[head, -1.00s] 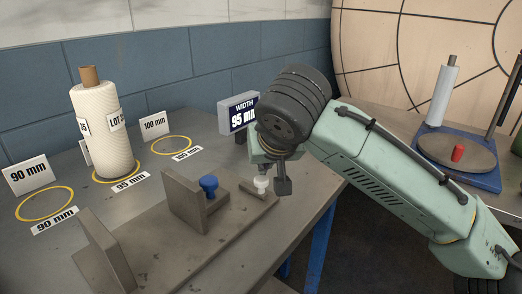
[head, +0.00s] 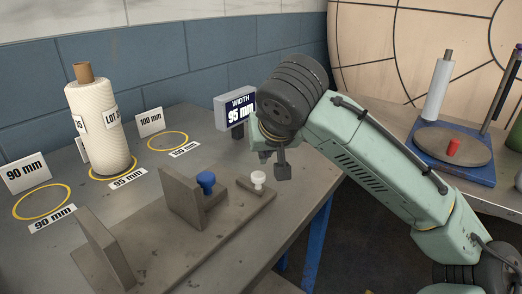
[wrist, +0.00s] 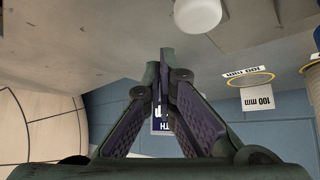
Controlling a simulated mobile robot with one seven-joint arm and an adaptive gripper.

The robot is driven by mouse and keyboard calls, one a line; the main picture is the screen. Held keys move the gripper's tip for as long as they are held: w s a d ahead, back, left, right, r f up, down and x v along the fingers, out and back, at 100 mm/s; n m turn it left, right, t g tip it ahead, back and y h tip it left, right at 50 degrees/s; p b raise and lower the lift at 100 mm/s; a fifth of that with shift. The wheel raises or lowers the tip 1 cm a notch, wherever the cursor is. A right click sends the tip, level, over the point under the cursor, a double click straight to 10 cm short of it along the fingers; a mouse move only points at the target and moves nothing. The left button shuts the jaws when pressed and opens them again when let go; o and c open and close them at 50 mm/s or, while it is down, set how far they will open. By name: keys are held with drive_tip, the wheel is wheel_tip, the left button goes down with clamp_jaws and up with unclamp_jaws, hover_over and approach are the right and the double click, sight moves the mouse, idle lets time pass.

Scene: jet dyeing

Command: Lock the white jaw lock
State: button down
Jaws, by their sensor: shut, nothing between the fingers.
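The white jaw lock (head: 258,179) is a small white knob on a low grey block at the right end of the jaw fixture. It also shows at the top edge of the wrist view (wrist: 198,13), partly cut off. My gripper (head: 282,172) is just right of the white knob in the head view, apart from it. In the wrist view the fingers (wrist: 163,58) come together at the tips and hold nothing. The arm hides part of the gripper in the head view.
A blue knob (head: 206,181) sits beside an upright grey jaw (head: 180,197); another jaw (head: 103,250) stands nearer. A cream roll (head: 98,125) stands on the 95 mm ring. The width display (head: 236,110) reads 95 mm. A blue-based stand (head: 455,165) is on the right.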

sight(260, 177)
drive_tip(key=shift+w+r, duration=0.5)
drive_tip(key=s+a+r+b, duration=0.1)
drive_tip(key=s+r, duration=0.5)
drive_tip(key=r, duration=0.1)
drive_tip(key=shift+s+f, duration=0.1)
